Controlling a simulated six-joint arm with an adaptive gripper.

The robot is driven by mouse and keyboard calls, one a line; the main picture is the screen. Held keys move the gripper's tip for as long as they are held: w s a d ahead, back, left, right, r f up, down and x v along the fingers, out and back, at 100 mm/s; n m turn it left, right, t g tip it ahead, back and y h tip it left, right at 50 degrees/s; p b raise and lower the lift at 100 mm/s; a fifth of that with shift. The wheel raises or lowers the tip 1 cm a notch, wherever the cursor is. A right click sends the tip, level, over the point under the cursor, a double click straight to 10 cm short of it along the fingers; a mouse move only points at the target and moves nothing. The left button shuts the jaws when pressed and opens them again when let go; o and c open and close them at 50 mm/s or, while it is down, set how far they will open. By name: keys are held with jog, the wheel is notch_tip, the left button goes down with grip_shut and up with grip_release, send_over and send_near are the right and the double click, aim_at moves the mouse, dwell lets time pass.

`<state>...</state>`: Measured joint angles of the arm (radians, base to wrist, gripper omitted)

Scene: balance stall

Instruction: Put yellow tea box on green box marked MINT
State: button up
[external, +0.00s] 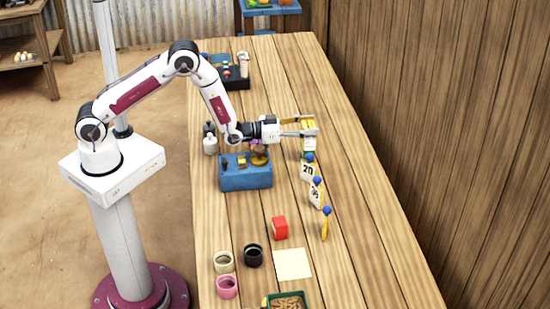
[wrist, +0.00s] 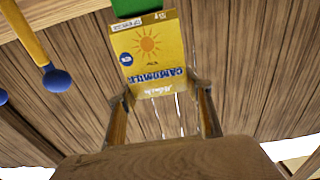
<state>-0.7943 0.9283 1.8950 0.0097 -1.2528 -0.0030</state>
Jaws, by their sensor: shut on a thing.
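The yellow tea box (wrist: 150,50), labelled CAMOMILE with a sun, is between the fingertips of my gripper (wrist: 162,98). Its lettering is upside down in the wrist view. In the external view the yellow tea box (external: 308,144) is at the end of my gripper (external: 308,127), which reaches right over the table. A green box (wrist: 135,6) shows at the top edge of the wrist view, right against the tea box's far end; only a strip is visible and no MINT marking is readable. I cannot tell whether the two touch.
Several blue-headed yellow pegs (external: 326,224), some with price cards (external: 307,171), stand just in front. A blue box (external: 246,178) lies below my wrist. A red box (external: 280,228), paper square (external: 292,263) and black pot (external: 253,256) are nearer. The table's right side is clear.

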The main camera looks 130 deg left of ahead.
jog(key=shift+f, duration=0.2)
jog(key=o, duration=1.1)
jog(key=shift+r, duration=0.1)
jog(key=shift+r, duration=0.15)
jog(key=shift+v, duration=1.15)
notch_tip(320, 180, up, 7)
jog(key=shift+s+d, duration=0.25)
